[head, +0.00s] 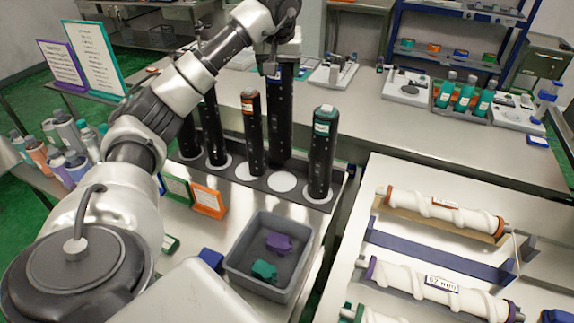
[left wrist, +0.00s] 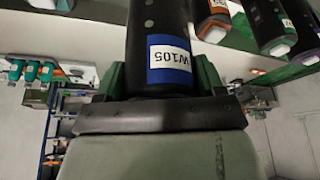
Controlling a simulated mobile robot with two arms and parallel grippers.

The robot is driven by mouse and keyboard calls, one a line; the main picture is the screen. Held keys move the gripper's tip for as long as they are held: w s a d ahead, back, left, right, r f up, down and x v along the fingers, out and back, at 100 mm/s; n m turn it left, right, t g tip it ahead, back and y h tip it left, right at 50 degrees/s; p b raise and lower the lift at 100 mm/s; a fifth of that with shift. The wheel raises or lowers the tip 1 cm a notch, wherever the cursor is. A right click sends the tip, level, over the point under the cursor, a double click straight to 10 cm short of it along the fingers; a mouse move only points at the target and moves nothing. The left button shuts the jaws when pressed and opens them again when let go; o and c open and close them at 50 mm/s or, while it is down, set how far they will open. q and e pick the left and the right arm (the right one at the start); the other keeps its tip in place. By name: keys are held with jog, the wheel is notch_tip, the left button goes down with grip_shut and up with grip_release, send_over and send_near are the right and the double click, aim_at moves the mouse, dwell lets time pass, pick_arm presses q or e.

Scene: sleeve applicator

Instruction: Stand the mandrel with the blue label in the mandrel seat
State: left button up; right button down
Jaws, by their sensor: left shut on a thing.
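My left gripper (head: 275,66) is shut on a tall black mandrel (head: 280,115) near its top, and holds it upright. In the left wrist view the same mandrel (left wrist: 158,20) sits between the green fingers and carries a blue-edged label (left wrist: 169,60) reading W105. Its lower end appears just above or behind a bare white disc (head: 282,181) in the dark rack (head: 300,196); I cannot tell the exact gap. I cannot make out for sure which part is the mandrel seat. My right gripper is not in view.
An orange-banded mandrel (head: 252,130) and a green-topped mandrel (head: 322,150) stand on either side, with others further left. A grey bin (head: 236,270) with purple and green pieces is in front. White-sleeved rolls (head: 445,213) lie at right. The bench behind (head: 355,120) has free room.

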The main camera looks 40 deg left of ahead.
aim_at(280, 81)
pick_arm(q)
jog(key=shift+w+f, duration=0.25)
jog(key=shift+f, duration=0.25)
notch_tip(280, 81, down, 5)
jog(key=shift+s+r, duration=0.15)
jog(key=shift+f+p, duration=0.6)
jog(key=shift+f, duration=1.85)
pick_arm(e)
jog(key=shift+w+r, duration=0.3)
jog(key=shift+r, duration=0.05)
pick_arm(q)
jog(key=o, duration=1.4)
jog(key=shift+f, duration=0.15)
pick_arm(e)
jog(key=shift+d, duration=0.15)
pick_arm(q)
jog(key=b+v, duration=0.1)
jog(key=v, duration=1.1)
jog(key=shift+d, duration=0.1)
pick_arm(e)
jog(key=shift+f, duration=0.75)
